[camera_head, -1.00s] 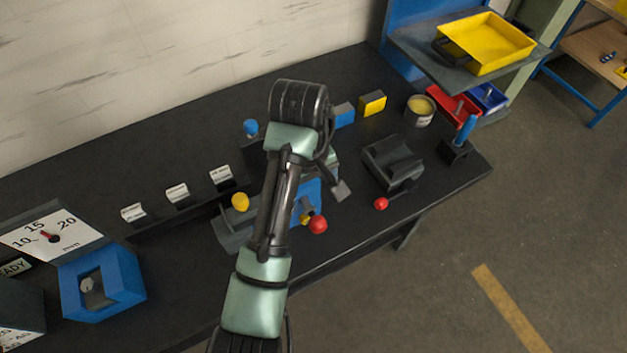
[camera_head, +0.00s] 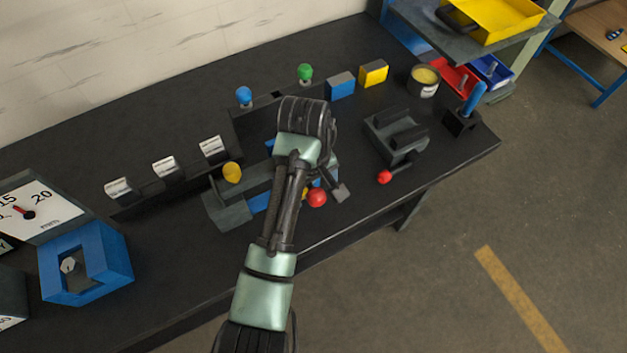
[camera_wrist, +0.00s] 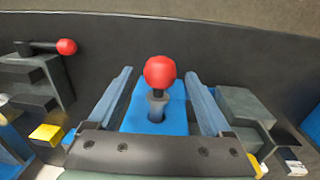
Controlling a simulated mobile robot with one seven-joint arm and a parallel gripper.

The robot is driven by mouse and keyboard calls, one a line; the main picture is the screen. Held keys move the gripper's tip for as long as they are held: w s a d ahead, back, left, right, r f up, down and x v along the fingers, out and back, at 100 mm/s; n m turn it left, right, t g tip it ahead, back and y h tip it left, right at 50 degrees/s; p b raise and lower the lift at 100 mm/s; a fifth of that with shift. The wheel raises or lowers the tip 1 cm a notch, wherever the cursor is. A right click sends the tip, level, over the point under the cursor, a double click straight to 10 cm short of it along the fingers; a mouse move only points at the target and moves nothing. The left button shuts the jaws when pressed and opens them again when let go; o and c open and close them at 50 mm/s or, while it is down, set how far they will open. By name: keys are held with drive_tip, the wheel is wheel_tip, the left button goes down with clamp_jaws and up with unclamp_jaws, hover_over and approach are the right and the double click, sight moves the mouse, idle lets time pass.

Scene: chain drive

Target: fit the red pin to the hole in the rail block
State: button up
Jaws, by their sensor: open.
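The red pin (camera_wrist: 160,72) shows in the wrist view as a red ball on a dark stem, with a grey collar below it. The collar stands upright over a blue block (camera_wrist: 177,112), at a dark round opening; how deep it sits I cannot tell. My gripper (camera_wrist: 160,80) is open, with one finger on each side of the pin and apart from it. In the head view the red ball (camera_head: 317,197) shows beside my arm. The grey rail part (camera_head: 228,213) shows left of my arm. My arm covers much of the blue block and my fingers there.
A dark clamp (camera_head: 398,135) with a red-knobbed lever (camera_head: 384,177) stands to the right. A blue knob (camera_head: 243,95) and a green knob (camera_head: 305,72) stand behind my arm. A yellow knob (camera_head: 232,172) is on the left. The table's front right is clear.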

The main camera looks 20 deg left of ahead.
drive_tip(key=shift+f, duration=0.1)
clamp_jaws()
idle(0.4)
drive_tip(key=s+d+p, duration=0.7)
drive_tip(key=d+p, duration=0.2)
drive_tip(key=shift+s+d, duration=0.2)
drive_tip(key=shift+d, duration=0.1)
idle(1.5)
